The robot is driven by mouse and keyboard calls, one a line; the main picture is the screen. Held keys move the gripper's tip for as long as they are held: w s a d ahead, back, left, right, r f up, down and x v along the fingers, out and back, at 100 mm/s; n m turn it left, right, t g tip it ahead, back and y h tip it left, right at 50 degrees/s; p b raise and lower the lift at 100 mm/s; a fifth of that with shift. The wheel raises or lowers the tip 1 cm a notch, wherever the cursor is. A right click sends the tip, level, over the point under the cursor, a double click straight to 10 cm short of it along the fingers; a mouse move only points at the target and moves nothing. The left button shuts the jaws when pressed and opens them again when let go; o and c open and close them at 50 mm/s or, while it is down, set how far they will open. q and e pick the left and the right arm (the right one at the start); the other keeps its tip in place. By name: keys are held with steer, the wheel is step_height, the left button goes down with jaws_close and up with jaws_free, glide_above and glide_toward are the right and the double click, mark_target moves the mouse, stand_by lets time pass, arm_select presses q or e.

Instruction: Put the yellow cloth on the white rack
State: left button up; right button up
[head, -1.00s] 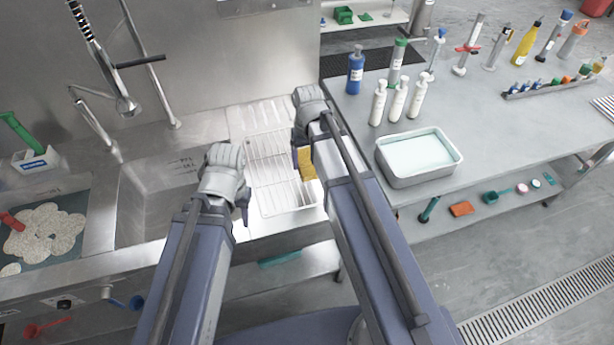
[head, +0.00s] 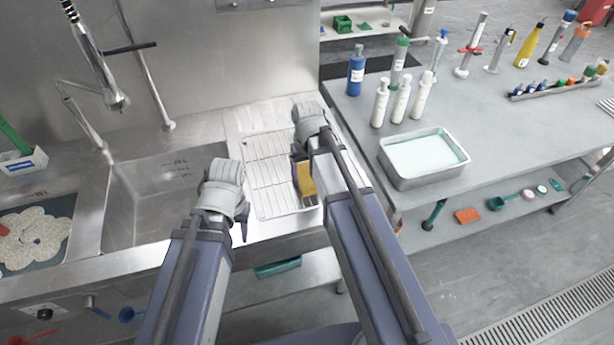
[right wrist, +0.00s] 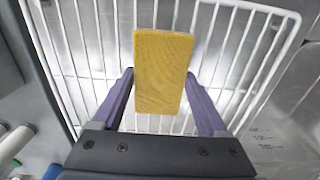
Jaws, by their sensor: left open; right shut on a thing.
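The yellow cloth (head: 305,180) is a flat yellow block-like piece held by my right gripper (head: 298,172). In the right wrist view the cloth (right wrist: 160,75) sits between the two fingers of my right gripper (right wrist: 160,92), with the white rack (right wrist: 75,50) beyond it. The white rack (head: 268,175) is a wire grid on the steel drainboard. The cloth is over the rack's right part; I cannot tell whether they touch. My left gripper (head: 243,222) is open and empty near the rack's left front edge, its fingers partly hidden.
The sink basin (head: 150,200) and tap (head: 115,100) are to the left. A steel tray (head: 425,158) and several bottles (head: 380,102) stand on the table (head: 470,110) to the right. A lower shelf (head: 290,280) lies below the rack.

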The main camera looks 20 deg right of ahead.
mark_target(307, 176)
arm_select(q)
steer(key=shift+f, duration=0.15)
arm_select(e)
steer(key=shift+f, duration=0.15)
steer(key=o, duration=1.1)
step_height(307, 176, up, 12)
steer(key=r+p, duration=0.1)
steer(key=p, duration=1.1)
arm_select(q)
step_height(307, 176, up, 12)
steer(key=shift+r, duration=0.2)
arm_select(e)
steer(key=s+a+n, duration=0.1)
steer(key=s+a, duration=0.2)
steer(key=s, duration=0.1)
steer(key=s+a+n, duration=0.1)
steer(key=s+a, duration=0.3)
steer(key=s, duration=0.1)
steer(key=s+a+n+h, duration=0.1)
steer(key=s+a, duration=0.2)
steer(key=s, duration=0.2)
steer(key=shift+a+f, duration=0.2)
steer(key=shift+f, duration=0.05)
